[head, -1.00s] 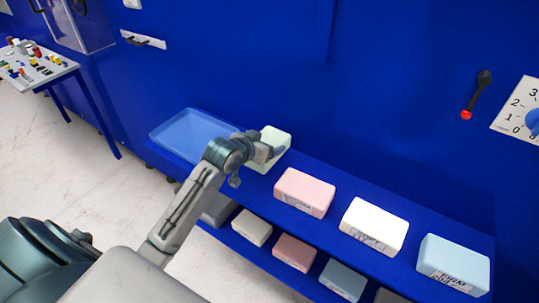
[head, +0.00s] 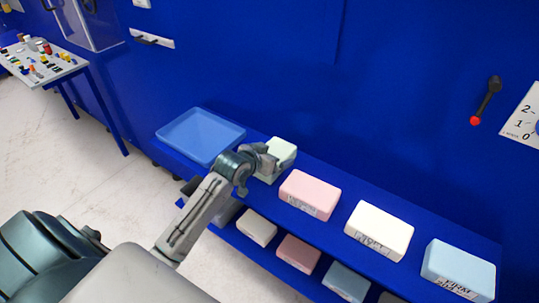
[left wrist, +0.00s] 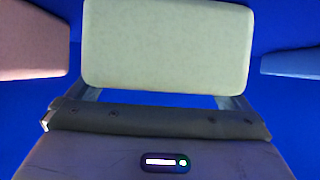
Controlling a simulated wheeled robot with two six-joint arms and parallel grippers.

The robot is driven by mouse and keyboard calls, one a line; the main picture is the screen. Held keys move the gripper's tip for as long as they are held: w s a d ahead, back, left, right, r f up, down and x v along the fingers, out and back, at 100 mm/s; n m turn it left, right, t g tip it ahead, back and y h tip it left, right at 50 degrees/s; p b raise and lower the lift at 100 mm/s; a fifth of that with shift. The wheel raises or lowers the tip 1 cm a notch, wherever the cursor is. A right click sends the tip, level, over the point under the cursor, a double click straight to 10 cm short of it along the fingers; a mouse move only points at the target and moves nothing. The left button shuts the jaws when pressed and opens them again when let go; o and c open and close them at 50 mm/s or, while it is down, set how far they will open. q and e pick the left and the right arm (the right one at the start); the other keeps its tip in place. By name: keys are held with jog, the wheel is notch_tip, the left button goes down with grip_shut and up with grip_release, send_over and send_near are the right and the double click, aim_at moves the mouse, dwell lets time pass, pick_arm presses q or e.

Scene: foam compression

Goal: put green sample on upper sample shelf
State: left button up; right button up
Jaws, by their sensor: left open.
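The green sample (head: 283,150) is a pale green foam block on the upper shelf (head: 326,176), between the blue tray and the pink block. My left gripper (head: 268,160) is at its near side and partly hides it in the head view. In the left wrist view the green sample (left wrist: 167,42) fills the upper middle, straight ahead of the open left gripper (left wrist: 160,100). The finger tips are hidden at the block's lower edge, so I cannot tell whether they touch it. My right gripper is not in view.
A blue tray (head: 201,134) lies left of the green sample. A pink block (head: 310,194), a white block (head: 379,230) and a light blue block (head: 457,268) stand to its right. More blocks fill the lower shelf (head: 275,261). A blue wall rises behind.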

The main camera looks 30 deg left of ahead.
pick_arm(q)
jog(key=b+v, duration=0.1)
jog(key=v, duration=1.1)
jog(key=shift+a, duration=0.1)
